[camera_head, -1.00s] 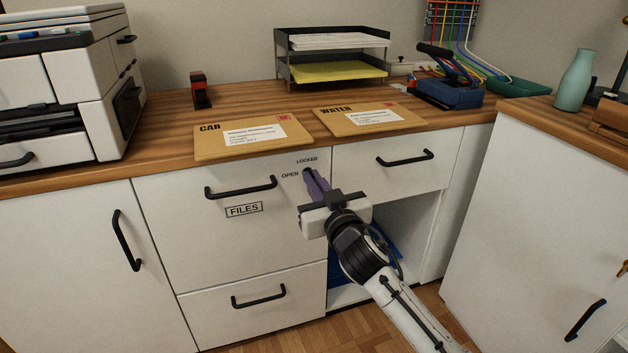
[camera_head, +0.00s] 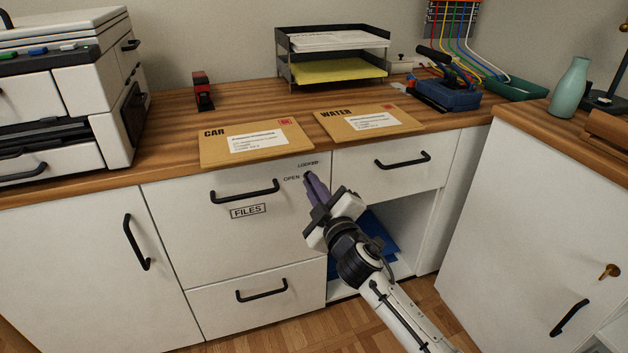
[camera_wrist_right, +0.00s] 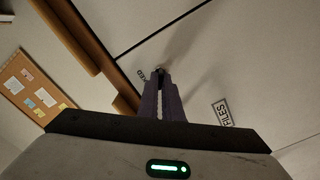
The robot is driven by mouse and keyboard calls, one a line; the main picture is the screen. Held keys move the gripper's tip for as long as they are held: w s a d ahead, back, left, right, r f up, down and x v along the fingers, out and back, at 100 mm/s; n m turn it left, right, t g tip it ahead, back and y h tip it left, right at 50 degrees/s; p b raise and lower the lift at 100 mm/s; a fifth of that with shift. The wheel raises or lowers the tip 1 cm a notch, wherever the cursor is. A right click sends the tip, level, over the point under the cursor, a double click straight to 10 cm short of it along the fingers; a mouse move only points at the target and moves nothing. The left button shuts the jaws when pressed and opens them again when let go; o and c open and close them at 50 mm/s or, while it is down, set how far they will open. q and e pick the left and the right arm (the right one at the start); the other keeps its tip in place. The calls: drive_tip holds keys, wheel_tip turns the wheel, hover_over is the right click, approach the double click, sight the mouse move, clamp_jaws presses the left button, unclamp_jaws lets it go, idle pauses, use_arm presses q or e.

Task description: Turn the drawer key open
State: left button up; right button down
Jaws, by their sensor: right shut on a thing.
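The white FILES drawer (camera_head: 205,240) has a black bar handle and is shut flush with the cabinet front. Its lock is at the upper right corner, with "LOCKED" printed above and "OPEN" to the left. My right gripper (camera_head: 310,180) has its purple fingers at the lock, shut on the key. The fingers hide nearly all of the key in the head view. In the right wrist view, a small dark bit (camera_wrist_right: 160,71) shows between the fingertips against the drawer front. The gripper body is tilted. My left gripper is out of view.
Two brown envelopes, CAR (camera_head: 222,153) and WATER (camera_head: 345,132), lie on the wooden desktop above the lock. An open cubby with a blue item (camera_head: 378,225) is behind my right arm. Another cabinet (camera_head: 545,225) stands at the right.

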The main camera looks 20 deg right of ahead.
use_arm(q)
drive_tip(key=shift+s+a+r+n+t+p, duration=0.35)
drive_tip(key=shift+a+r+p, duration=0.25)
drive_tip(key=shift+p, duration=0.35)
use_arm(e)
drive_tip(key=shift+f+n, duration=0.1)
drive_tip(key=shift+n, duration=3.9)
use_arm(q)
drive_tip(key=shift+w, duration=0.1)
use_arm(e)
drive_tip(key=c, duration=1.9)
unclamp_jaws()
drive_tip(key=shift+c, duration=0.2)
